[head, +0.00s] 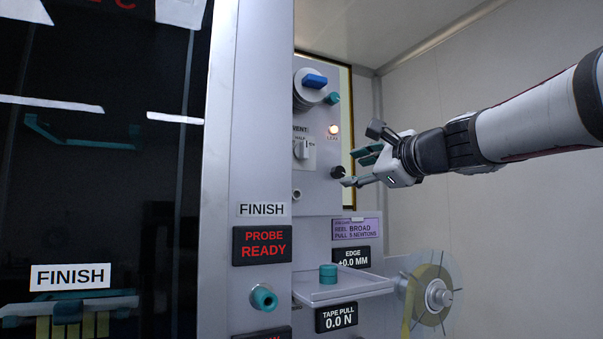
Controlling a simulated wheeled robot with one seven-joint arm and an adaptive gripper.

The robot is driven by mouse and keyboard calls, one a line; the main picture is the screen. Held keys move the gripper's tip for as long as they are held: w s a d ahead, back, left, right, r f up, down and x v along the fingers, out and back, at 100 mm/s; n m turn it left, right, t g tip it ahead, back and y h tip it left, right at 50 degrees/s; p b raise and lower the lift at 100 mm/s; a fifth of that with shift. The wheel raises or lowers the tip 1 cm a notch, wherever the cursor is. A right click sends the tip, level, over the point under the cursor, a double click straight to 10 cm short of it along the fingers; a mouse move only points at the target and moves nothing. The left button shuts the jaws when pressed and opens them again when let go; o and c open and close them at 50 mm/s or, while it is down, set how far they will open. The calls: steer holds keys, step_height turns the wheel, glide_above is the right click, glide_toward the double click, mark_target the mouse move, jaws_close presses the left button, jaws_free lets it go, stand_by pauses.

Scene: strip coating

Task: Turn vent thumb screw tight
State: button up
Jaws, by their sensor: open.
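The vent panel (317,200) is a grey upright plate in the middle of the head view. A small dark round knob (338,172), which looks like the thumb screw, sticks out near its right edge. Above and left of it is a white vent selector (301,150) under a partly hidden VENT label. My gripper (355,167) reaches in from the right with its fingers apart and empty. Its lower fingertip is close to the dark knob; I cannot tell whether it touches. The knob's far side is hidden.
A lit LEAK lamp (333,130) and a blue-handled dial (314,81) sit above. Below are a tray (345,292) with a teal cylinder (328,273) and a tape reel (430,296). A grey column (250,100) and dark glass door stand left. Free room lies right, below my arm.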

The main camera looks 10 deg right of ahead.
steer(key=v, duration=0.6)
steer(key=shift+s, duration=0.25)
stand_by(0.3)
steer(key=s+a+f+n+g, duration=0.3)
steer(key=s+a+f+n, duration=0.15)
steer(key=f, duration=0.45)
steer(key=s+a+f+n+g, duration=0.3)
steer(key=s+f+n, duration=0.25)
steer(key=f, duration=0.45)
steer(key=s+d+f+n+g+h, duration=0.2)
steer(key=s+f+n+g, duration=0.1)
steer(key=s+f+n, duration=0.2)
steer(key=s+d+f+n+g+h, duration=0.2)
steer(key=s+f+n, duration=0.4)
steer(key=f, duration=0.8)
steer(key=s+h, duration=0.1)
steer(key=s, duration=0.2)
steer(key=shift+s+n+g+h, duration=0.2)
steer(key=shift+n+g+h, duration=0.1)
steer(key=shift+g, duration=0.1)
